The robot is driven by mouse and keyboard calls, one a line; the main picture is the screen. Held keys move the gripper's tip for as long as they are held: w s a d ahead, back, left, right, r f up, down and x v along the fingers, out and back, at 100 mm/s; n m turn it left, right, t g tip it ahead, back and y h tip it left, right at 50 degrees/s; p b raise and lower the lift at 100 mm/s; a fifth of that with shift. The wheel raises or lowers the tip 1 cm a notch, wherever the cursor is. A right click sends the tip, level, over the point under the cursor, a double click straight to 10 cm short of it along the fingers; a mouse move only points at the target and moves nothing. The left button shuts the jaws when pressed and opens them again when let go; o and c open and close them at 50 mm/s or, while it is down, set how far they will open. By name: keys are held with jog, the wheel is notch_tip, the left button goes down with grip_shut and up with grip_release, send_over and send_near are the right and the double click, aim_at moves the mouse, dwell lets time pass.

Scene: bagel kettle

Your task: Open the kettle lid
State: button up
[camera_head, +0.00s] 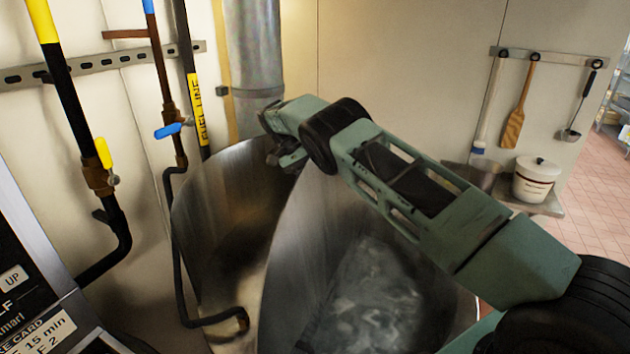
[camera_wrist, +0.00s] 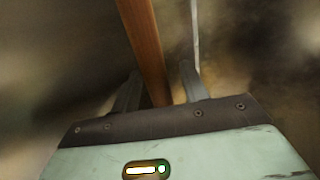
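A large steel kettle fills the middle of the head view. Its right part (camera_head: 365,290) has a curved rim and a pale, cloudy patch that could be liquid or a reflection. A curved steel panel (camera_head: 225,215) rises behind on the left and looks like the lid, standing raised or tilted; I cannot be sure. My gripper (camera_head: 285,155) is over the upper part of the steel, its fingertips hard to make out there. In the wrist view my gripper (camera_wrist: 158,90) is open, with a brown bar (camera_wrist: 143,40) running between its fingers, close to the left one.
Pipes with a yellow valve (camera_head: 104,152) and a blue valve (camera_head: 170,130) stand at left, near a control panel (camera_head: 25,290). A shelf at right holds a white lidded crock (camera_head: 535,182); a paddle (camera_head: 517,115) and a ladle (camera_head: 572,130) hang above. Open tiled floor lies far right.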

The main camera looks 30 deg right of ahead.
jog(key=shift+w+r+b, duration=0.1)
jog(key=shift+r+b, duration=0.35)
jog(key=shift+r, duration=0.05)
notch_tip(320, 180, up, 9)
jog(key=shift+r+b, duration=0.1)
jog(key=shift+b, duration=0.3)
